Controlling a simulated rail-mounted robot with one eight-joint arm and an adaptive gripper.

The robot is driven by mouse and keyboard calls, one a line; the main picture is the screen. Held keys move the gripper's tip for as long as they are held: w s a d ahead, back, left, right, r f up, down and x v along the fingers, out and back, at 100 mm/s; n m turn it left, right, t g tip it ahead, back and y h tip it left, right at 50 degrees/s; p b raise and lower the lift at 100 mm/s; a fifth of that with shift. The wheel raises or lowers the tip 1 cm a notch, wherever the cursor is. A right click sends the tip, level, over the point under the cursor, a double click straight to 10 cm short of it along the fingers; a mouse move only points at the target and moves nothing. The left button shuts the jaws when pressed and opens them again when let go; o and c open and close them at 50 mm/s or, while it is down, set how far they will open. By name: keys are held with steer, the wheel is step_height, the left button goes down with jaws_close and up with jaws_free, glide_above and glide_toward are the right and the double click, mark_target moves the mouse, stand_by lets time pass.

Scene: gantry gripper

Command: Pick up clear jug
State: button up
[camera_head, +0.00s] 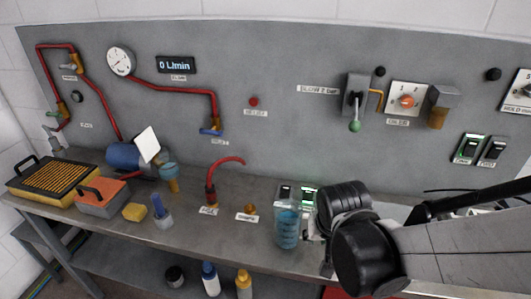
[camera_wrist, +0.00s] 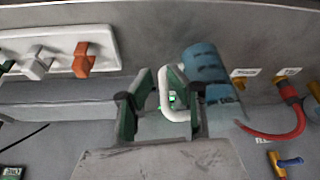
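The clear jug (camera_head: 288,228) looks bluish and see-through, with dark markings. It stands upright near the front edge of the bench, just left of my gripper (camera_head: 318,235). In the wrist view the jug (camera_wrist: 205,66) is beyond the right finger, and its white handle (camera_wrist: 166,100) loops into the space between the fingers. My gripper (camera_wrist: 160,95) is open, with a clear gap between the left finger and the handle. The handle lies close to the right finger; I cannot tell whether they touch. My arm hides the bench to the right of the jug in the head view.
Green-lit switches (camera_head: 308,194) sit behind the jug. Bottles (camera_head: 210,278) stand on the lower shelf.

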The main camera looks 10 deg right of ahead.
steer(key=shift+w+d, duration=0.1)
steer(key=shift+w, duration=0.5)
steer(key=w, duration=0.2)
steer(key=shift+w+d, duration=0.2)
steer(key=shift+w, duration=0.15)
steer(key=shift+x, duration=0.9)
steer(key=shift+w+f+b, duration=0.3)
steer(key=shift+f, duration=0.3)
jaws_close()
